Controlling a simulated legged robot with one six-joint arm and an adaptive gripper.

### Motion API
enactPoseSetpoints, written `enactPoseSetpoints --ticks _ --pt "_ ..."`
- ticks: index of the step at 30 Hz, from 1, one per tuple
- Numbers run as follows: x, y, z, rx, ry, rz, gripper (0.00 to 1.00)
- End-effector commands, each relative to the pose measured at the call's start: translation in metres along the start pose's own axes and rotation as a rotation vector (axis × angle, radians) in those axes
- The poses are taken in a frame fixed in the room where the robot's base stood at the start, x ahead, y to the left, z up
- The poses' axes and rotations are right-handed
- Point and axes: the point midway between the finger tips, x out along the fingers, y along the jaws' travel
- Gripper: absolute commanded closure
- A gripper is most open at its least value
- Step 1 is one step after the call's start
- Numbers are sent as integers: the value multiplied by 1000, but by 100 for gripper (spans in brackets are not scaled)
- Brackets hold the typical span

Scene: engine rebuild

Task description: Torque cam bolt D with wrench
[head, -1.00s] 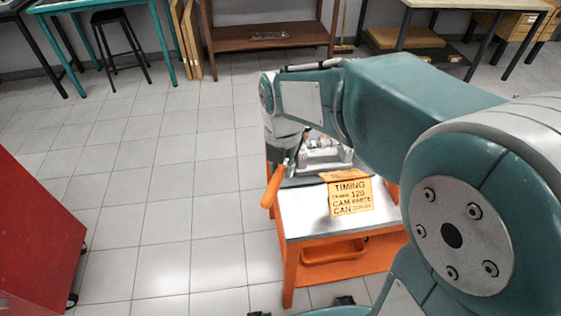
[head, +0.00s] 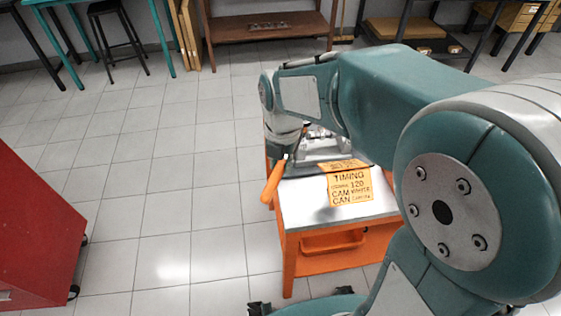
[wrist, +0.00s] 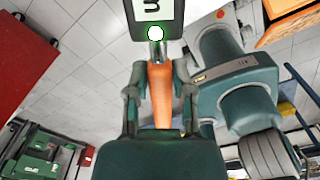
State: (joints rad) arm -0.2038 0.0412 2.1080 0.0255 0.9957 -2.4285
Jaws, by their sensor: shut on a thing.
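My gripper (wrist: 160,100) is shut on the orange handle of the torque wrench (wrist: 160,80) in the wrist view. Beyond the handle, a dark display plate shows a rotated dark character on white and a white round spot ringed in green. In the head view the wrench's orange handle (head: 273,182) sticks out down and left from my gripper, over the cart's left edge. The engine part (head: 313,132) on the cart is mostly hidden behind my arm. Cam bolt D cannot be made out, nor whether the wrench touches it.
An orange note card (head: 350,187) reading TIMING stands there. A red cabinet (head: 35,230) is at the left. A shelf (head: 265,30), stool (head: 118,40) and tables stand at the back. Floor between cabinet and cart is clear.

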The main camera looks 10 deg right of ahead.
Motion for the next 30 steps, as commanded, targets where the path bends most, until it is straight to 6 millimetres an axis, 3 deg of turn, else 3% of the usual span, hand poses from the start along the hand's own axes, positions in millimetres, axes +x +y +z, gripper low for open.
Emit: enactPoseSetpoints --ticks 30 --pt "9 0 0 0 -1 1 100"
